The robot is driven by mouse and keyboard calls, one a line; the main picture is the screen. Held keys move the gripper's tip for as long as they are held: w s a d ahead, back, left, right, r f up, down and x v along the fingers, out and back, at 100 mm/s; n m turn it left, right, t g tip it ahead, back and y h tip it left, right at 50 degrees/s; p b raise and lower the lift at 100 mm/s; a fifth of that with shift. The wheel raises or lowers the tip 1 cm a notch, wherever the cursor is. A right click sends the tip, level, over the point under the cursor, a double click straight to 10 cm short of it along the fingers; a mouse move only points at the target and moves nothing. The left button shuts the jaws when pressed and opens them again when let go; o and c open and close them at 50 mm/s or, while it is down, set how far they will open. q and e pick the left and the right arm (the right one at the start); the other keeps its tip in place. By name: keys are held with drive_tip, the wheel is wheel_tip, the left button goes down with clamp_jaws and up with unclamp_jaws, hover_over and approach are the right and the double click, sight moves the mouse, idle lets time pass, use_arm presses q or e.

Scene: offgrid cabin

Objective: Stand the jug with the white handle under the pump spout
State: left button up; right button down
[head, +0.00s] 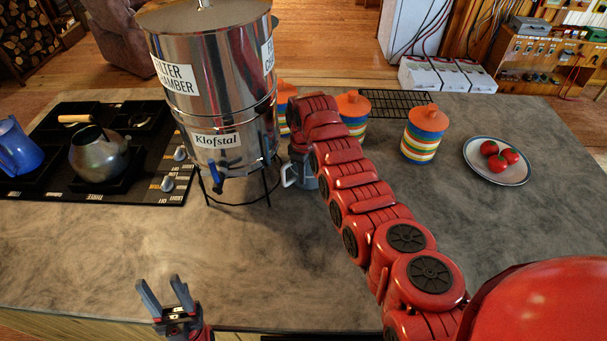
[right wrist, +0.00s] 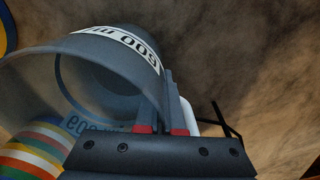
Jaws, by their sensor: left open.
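The jug (right wrist: 105,70) is grey and see-through, with a white band marked 600 ml and a white handle (right wrist: 187,115). In the head view it (head: 306,178) stands right of the steel tank, mostly hidden behind my right arm, its handle facing left. My right gripper (right wrist: 160,105) is at the jug's wall beside the handle; whether it is closed on it cannot be told. The tank (head: 217,100) has a blue-levered tap (head: 216,180) low on its front. I cannot make out a separate pump spout. My left gripper (head: 165,292) is open and empty at the counter's front edge.
Striped canisters (head: 427,138) stand behind my right arm. A plate of tomatoes (head: 498,162) is at the right. A stove (head: 140,175) with a kettle (head: 100,152) and a blue pot (head: 16,148) is at the left. The front counter (head: 240,255) is clear.

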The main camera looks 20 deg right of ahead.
drive_tip(key=c, duration=1.1)
unclamp_jaws()
drive_tip(key=shift+o, duration=0.2)
